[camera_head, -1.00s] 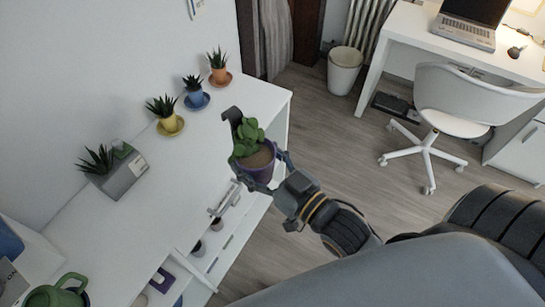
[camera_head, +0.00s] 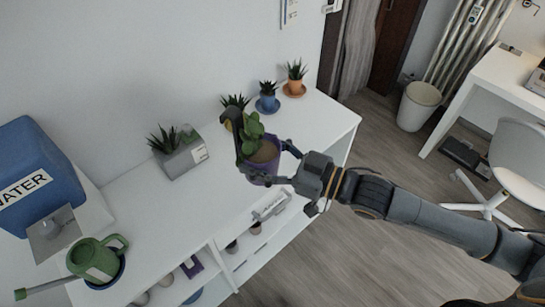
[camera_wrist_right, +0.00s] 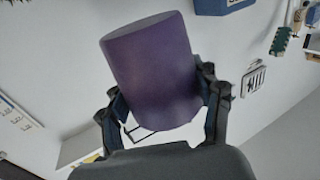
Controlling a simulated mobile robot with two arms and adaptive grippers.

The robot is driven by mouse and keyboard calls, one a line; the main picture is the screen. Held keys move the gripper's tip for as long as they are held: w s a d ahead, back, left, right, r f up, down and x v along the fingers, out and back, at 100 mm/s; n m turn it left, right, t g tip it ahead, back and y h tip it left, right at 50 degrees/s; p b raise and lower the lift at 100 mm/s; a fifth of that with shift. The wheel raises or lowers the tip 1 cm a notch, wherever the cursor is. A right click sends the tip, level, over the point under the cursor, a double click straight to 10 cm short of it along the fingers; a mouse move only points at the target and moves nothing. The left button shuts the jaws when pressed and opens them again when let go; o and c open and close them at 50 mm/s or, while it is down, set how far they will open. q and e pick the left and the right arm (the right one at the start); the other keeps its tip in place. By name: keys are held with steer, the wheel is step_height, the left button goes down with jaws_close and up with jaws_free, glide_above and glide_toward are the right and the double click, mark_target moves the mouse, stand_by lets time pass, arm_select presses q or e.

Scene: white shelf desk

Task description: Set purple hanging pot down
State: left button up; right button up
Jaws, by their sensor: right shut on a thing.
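The purple hanging pot (camera_head: 262,170) holds a green leafy plant and brown soil, with a dark hook rising at its left side. My right gripper (camera_head: 272,163) is shut on the pot and holds it over the white shelf desk (camera_head: 232,190), near its front edge. The pot looks nearly upright, slightly tilted. In the right wrist view the purple pot (camera_wrist_right: 152,70) fills the space between the two fingers (camera_wrist_right: 162,105). Whether its bottom touches the desk cannot be told. My left gripper is not in view.
Behind the pot stand an orange pot (camera_head: 295,86), a blue pot (camera_head: 267,103) and a partly hidden yellow pot. A grey planter (camera_head: 182,157) is to the left. A green watering can (camera_head: 95,260) and blue water container (camera_head: 38,175) are further left. Bare desktop lies between.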

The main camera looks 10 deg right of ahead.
steer(key=shift+w+a+r+n+g+y, duration=0.25)
steer(key=shift+a+n+g, duration=0.1)
steer(key=shift+a+g, duration=0.1)
steer(key=shift+w+a+r+n+g+y, duration=0.1)
steer(key=shift+w+a+n+g+y, duration=0.15)
steer(key=shift+a+n+g, duration=0.15)
steer(key=shift+g, duration=0.25)
steer(key=shift+r+n, duration=0.1)
steer(key=shift+n, duration=0.15)
steer(key=shift+s+d+n+g+y, duration=0.1)
steer(key=shift+d+n+g+y, duration=0.35)
steer(key=shift+g, duration=0.4)
steer(key=shift+s+d+n+g+y, duration=0.1)
steer(key=shift+d+n+g+y, duration=0.15)
steer(key=shift+d+n+g, duration=0.45)
steer(key=shift+s+d+n+g+y, duration=0.15)
steer(key=shift+n+g, duration=0.3)
steer(key=shift+g, duration=0.45)
steer(key=shift+s+d+n+g+y, duration=0.15)
steer(key=shift+n+g, duration=0.25)
steer(key=shift+g, duration=0.45)
